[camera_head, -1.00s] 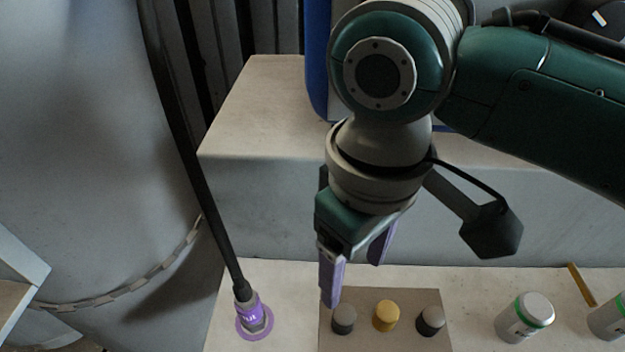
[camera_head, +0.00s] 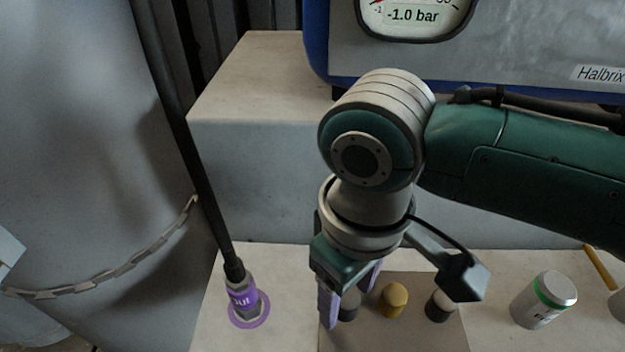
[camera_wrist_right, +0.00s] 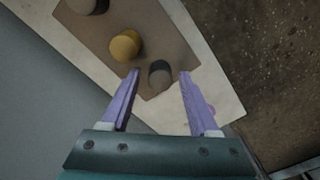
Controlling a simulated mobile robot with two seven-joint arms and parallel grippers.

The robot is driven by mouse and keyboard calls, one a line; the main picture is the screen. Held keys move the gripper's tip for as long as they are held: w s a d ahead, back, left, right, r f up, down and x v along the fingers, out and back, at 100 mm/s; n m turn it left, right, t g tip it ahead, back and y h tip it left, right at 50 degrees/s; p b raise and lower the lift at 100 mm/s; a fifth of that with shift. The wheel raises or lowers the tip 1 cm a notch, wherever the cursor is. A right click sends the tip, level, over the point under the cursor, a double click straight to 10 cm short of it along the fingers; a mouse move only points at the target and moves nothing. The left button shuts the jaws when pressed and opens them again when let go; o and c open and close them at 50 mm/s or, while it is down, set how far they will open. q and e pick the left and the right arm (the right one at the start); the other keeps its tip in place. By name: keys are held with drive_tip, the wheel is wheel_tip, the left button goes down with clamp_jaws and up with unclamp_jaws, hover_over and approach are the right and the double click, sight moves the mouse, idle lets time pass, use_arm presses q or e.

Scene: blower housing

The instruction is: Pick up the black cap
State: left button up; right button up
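Two dark caps and one yellow cap (camera_head: 392,300) stand in a row on a brown mat (camera_head: 400,335). The left dark cap (camera_head: 348,307) is partly hidden by my right gripper (camera_head: 347,300). The right dark cap (camera_head: 438,307) is partly covered by a part on my wrist. The two dark caps look alike, so I cannot tell which is the black one. In the right wrist view, my right gripper (camera_wrist_right: 160,75) is open, with its purple fingers on either side of a dark cap (camera_wrist_right: 160,74). They appear apart from it. My left gripper is not in view.
A silver-green can (camera_head: 543,300) stands to the right. Behind, a raised pale block (camera_head: 260,85) carries a machine with a gauge (camera_head: 415,15) reading -1.0 bar. The yellow cap stands close beside the gripper.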

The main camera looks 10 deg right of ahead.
sight(350, 297)
drive_tip(key=c, duration=0.9)
clamp_jaws()
drive_tip(key=shift+r+p, duration=0.4)
drive_tip(key=shift+r, duration=0.25)
wheel_tip(350, 297, up, 19)
drive_tip(key=p, duration=0.8)
drive_tip(key=shift+f, duration=0.15)
drive_tip(key=shift+d, duration=0.1)
